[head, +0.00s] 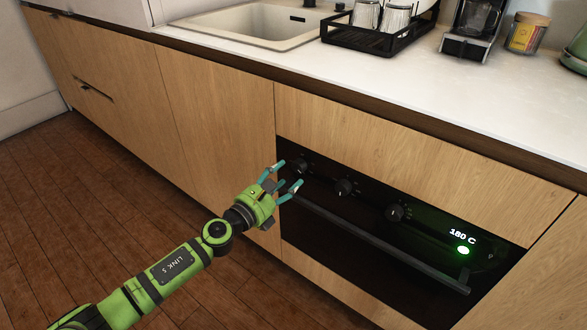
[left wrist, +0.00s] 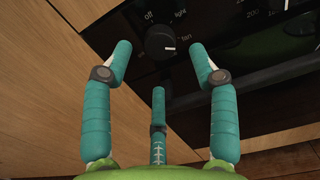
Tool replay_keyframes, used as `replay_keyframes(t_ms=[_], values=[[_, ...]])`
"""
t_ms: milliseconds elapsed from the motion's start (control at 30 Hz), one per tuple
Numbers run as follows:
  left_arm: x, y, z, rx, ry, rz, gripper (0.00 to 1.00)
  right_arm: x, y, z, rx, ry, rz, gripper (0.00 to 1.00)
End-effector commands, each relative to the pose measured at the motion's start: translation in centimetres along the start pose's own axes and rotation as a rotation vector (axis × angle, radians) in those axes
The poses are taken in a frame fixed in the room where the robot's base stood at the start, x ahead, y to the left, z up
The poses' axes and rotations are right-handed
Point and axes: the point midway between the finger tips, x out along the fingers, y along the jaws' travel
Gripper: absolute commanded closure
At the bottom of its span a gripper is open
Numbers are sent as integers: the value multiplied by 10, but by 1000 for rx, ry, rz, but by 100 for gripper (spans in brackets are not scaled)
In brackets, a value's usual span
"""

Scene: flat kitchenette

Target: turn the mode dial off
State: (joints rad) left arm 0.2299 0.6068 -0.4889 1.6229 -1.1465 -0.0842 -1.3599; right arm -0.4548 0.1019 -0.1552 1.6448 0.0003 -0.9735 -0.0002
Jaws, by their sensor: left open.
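The mode dial (left wrist: 160,42) is a round black knob on the black oven panel, ringed by the labels off, light and fan. Its white mark points right, towards fan; off is printed above it to the upper left. In the head view it is the leftmost knob (head: 300,166). My left gripper (head: 286,177) is open in front of this dial, with its teal fingers spread. In the left wrist view the fingertips (left wrist: 160,50) appear on either side of the dial, apart from it, with nothing between them. My right gripper is not in view.
Two more knobs (head: 343,187) (head: 397,212) sit to the right on the panel. The oven handle (head: 380,240) runs below them. The display (head: 462,235) reads 180 C above a lit green light (head: 463,250). Wooden cabinet fronts (head: 222,140) surround the oven; the counter (head: 400,85) overhangs above.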

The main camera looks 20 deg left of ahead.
Motion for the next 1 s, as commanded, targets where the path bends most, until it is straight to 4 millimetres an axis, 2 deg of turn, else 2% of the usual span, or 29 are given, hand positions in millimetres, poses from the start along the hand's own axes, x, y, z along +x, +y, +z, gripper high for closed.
replay_keyframes(t_ms=[100, 233, 600, 633, 700, 767, 1000], values=[[19, -1, 1, -3, -2, -1, 41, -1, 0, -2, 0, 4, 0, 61], [33, -1, 0, -5, -1, -1, 41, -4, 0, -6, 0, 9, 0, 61], [40, -1, 0, -5, 0, -3, 41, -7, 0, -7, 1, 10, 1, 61], [40, -1, 0, -5, 0, -3, 49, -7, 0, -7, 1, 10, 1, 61], [40, -1, 0, -5, 0, -3, 77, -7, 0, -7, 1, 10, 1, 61], [40, -1, 0, -5, 1, -3, 97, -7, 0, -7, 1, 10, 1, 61], [40, -2, -1, -10, 2, -3, 97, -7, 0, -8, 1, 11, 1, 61]])
